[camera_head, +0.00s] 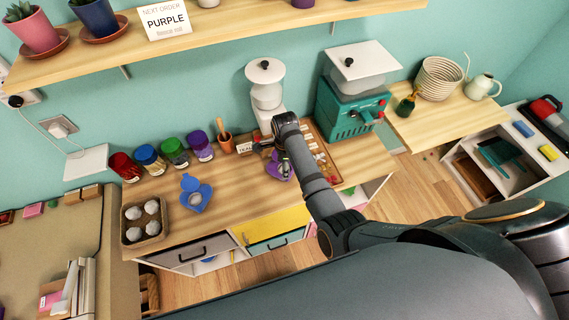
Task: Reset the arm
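My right arm (318,190) reaches in from the lower right over the wooden counter (230,215). Its gripper (278,160) is at the arm's far end, above or beside a purple object (277,169) on the counter. The arm partly hides the gripper and this object, so I cannot tell whether the fingers are open or touching it. My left gripper is not in view.
A white grinder-like device (265,88) and a teal machine (348,105) stand behind the gripper. A wooden board with small pieces (320,150) lies right of it. Coloured jars (174,152), a blue object (195,194) and a tray of balls (144,220) stand left.

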